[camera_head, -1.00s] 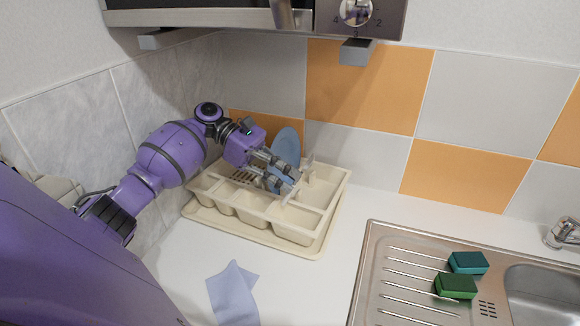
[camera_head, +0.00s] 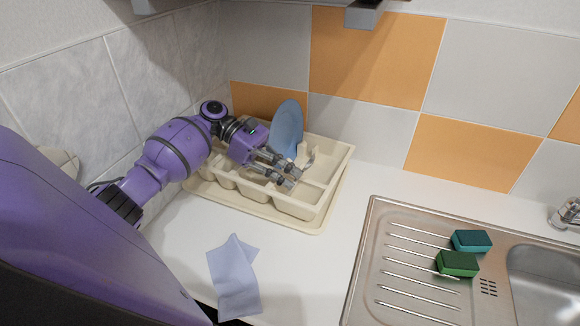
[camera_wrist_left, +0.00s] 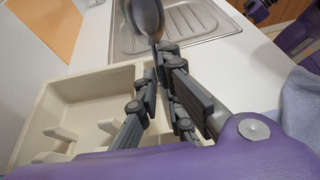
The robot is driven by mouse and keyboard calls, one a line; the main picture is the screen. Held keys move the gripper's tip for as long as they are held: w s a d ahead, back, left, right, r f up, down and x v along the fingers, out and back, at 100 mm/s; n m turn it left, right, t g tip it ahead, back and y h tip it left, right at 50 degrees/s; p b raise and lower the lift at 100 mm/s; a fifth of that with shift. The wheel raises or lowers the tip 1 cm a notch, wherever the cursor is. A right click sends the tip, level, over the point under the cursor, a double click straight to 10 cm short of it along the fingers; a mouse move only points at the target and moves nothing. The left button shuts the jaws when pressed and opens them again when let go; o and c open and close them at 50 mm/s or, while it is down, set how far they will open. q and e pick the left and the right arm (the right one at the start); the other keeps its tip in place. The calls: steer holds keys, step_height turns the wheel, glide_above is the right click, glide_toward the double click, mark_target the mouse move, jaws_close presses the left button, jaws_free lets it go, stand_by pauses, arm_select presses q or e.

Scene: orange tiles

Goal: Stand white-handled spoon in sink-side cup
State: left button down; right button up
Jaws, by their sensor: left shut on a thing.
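In the wrist view, a grey metal spoon (camera_wrist_left: 146,16) shows its bowl just beyond the fingertips of my left gripper (camera_wrist_left: 155,85). The gripper is shut on it, and the fingers hide most of the handle, so its colour cannot be told. In the head view, my left gripper (camera_head: 291,178) is over the cream dish rack (camera_head: 327,205), near its compartments. No cup shows in either view. My right gripper is not in view.
A blue plate (camera_head: 287,125) stands upright in the rack behind the gripper. A pale blue cloth (camera_head: 233,277) lies on the white counter (camera_head: 305,265). The metal sink (camera_head: 385,262) is at the right, with a teal sponge (camera_head: 471,240) and a green sponge (camera_head: 457,263) on its drainboard.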

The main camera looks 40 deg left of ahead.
arm_select(q)
steer(key=shift+f, duration=0.15)
steer(key=c, duration=1.8)
jaws_free()
steer(key=shift+a, duration=0.1)
steer(key=v, duration=0.7)
steer(key=shift+a, duration=0.1)
steer(key=shift+s, duration=0.1)
